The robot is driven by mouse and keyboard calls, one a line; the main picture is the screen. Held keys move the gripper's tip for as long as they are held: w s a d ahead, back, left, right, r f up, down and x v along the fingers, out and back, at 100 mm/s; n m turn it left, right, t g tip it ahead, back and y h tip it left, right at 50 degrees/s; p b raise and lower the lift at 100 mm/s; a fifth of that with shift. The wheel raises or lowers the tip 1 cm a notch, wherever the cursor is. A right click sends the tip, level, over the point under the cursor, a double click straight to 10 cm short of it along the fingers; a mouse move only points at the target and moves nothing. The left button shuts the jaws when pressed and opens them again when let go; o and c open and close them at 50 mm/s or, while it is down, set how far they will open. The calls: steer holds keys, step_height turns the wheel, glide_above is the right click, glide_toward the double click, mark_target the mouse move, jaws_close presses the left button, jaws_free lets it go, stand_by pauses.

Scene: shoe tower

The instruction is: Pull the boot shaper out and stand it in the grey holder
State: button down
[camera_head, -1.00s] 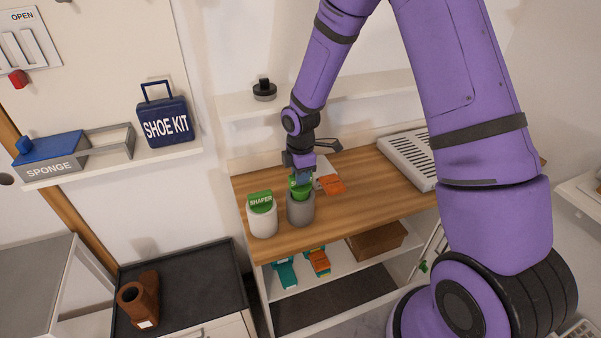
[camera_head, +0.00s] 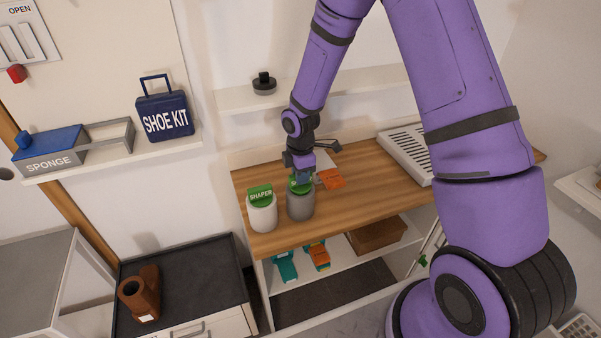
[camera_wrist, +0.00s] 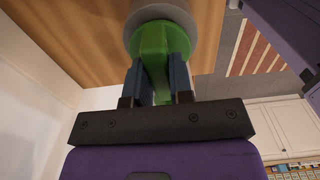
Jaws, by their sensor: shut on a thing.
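My gripper (camera_head: 301,174) is over the grey holder (camera_head: 300,207) on the wooden counter and is shut on a green boot shaper (camera_head: 300,187). In the wrist view the two dark fingers (camera_wrist: 157,80) press on both sides of the green shaper (camera_wrist: 154,42). The shaper's lower part is inside the round grey holder (camera_wrist: 184,10) and hidden by its wall. A second green piece labelled SHAPER (camera_head: 260,194) stands in the white holder (camera_head: 263,217) to the left. A brown boot (camera_head: 140,294) stands on the dark-topped cabinet at lower left, its shaft open.
An orange item (camera_head: 332,179) lies right of the grey holder, and a white slatted rack (camera_head: 407,152) is farther right. Teal and orange shoes (camera_head: 318,256) and a brown box (camera_head: 377,236) are on the shelf below. The counter's middle is bare.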

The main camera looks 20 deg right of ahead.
steer(key=shift+f, duration=0.6)
steer(key=c, duration=0.9)
jaws_free()
steer(key=shift+c, duration=0.2)
step_height(320, 180, up, 11)
steer(key=shift+f, duration=0.1)
